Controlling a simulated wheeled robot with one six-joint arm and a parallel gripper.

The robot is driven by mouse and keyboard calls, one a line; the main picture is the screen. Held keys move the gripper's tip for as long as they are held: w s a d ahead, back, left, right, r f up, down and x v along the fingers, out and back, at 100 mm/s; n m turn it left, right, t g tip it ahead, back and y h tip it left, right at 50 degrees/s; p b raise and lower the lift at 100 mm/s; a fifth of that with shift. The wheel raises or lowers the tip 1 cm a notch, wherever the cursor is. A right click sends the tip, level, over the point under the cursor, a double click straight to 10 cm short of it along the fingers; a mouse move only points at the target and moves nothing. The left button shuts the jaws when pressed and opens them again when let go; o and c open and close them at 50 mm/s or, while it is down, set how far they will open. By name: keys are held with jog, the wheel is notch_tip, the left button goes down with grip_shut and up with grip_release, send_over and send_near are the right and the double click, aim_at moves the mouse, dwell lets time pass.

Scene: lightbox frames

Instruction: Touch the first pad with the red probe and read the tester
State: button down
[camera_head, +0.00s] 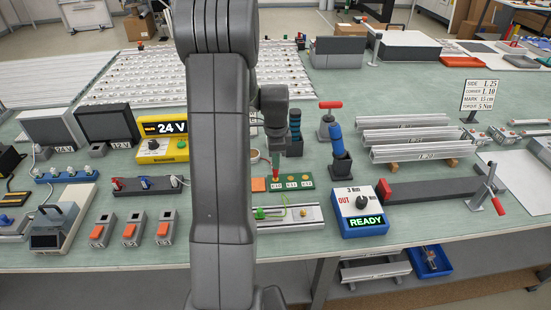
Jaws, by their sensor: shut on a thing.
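My gripper (276,146) is shut on the red probe (275,164), which points down. Its tip is at the leftmost pad of the small green board (306,187); I cannot tell for sure whether metal touches the pad. The board carries a row of labelled pads, too small to read. The yellow tester (151,151) stands to the left, behind my arm's edge. The probe's upper part is hidden by my gripper.
In front is a pale fixture (300,216) with a green wire. A blue box (362,208) reading "READY" is to the right. A black holder (340,168) with a blue-handled tool stands behind it. My arm hides the middle.

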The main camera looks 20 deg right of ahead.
dwell(0.6)
jog(key=shift+r+p, duration=2.05)
jog(key=shift+r, duration=0.95)
jog(key=shift+f, duration=0.1)
